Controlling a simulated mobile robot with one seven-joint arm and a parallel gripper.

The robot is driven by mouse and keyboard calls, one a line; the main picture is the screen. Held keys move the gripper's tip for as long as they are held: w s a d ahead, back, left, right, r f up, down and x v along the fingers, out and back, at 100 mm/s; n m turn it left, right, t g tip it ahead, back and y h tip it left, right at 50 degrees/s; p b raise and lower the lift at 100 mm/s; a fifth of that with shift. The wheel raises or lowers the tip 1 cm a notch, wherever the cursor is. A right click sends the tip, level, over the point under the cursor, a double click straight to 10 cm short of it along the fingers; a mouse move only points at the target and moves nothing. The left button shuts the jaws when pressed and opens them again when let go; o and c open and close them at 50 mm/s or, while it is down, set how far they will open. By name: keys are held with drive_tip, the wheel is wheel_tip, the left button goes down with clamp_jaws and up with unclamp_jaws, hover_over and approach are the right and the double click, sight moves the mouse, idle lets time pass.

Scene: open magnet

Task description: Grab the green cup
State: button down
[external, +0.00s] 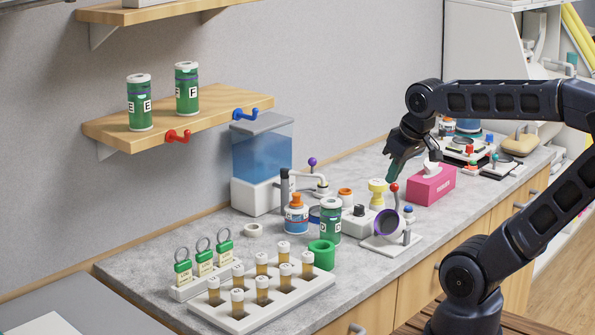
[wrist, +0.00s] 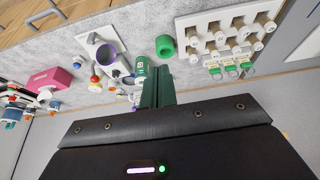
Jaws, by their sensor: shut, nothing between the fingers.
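The green cup (external: 321,254) stands upright on the grey counter, at the right corner of the white vial rack. In the wrist view the green cup (wrist: 166,46) appears as a green ring with an open top, just beyond the fingertips in the picture. My gripper (external: 391,177) is above the counter near the pink tissue box, well back and to the right of the cup. Its green fingers (wrist: 157,76) are shut and empty in the wrist view.
A green canister marked D (external: 330,222) stands just behind the cup. The vial rack (external: 262,305) is at its left. A stand with a purple ring (external: 387,222) and a pink tissue box (external: 431,186) are to the right. Counter in front of the cup is narrow.

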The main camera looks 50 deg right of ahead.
drive_tip(key=shift+c, duration=1.4)
unclamp_jaws()
drive_tip(key=shift+w, duration=0.15)
drive_tip(key=m+g, duration=0.5)
drive_tip(key=m, duration=1.3)
hover_over(321, 255)
drive_tip(key=w+d, duration=0.2)
drive_tip(key=d, duration=0.2)
wheel_tip(321, 255, down, 18)
drive_tip(key=f, duration=0.5)
drive_tip(key=shift+w+a+f, duration=0.15)
drive_tip(key=shift+a+f, duration=0.05)
drive_tip(key=shift+a, duration=0.05)
drive_tip(key=shift+a+f, duration=0.2)
drive_tip(key=shift+f, duration=0.75)
drive_tip(key=shift+a+f, duration=0.2)
drive_tip(key=shift+f, duration=1.65)
